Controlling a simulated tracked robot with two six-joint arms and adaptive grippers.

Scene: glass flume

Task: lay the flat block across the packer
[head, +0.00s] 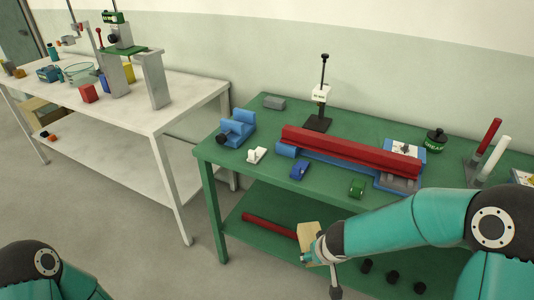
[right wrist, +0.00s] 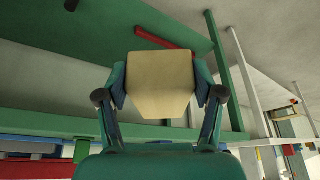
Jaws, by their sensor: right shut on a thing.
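A tan, flat-faced block (head: 309,240) is in my right gripper (head: 314,252), low in front of the green table's front edge. In the right wrist view the tan block (right wrist: 160,85) sits between the two fingers of the right gripper (right wrist: 160,95), which touch its sides. I cannot tell for sure which thing is the packer. A low grey block (head: 273,102) lies at the back left of the green table, with nothing on top. My left gripper is out of view; only part of that arm shows at the lower left.
A long red bar (head: 350,150) lies on a blue bed on the green table (head: 240,172). A blue block (head: 299,169), a green block (head: 357,187) and a black stand (head: 319,123) are near it. A red rod (head: 270,225) lies on the lower shelf.

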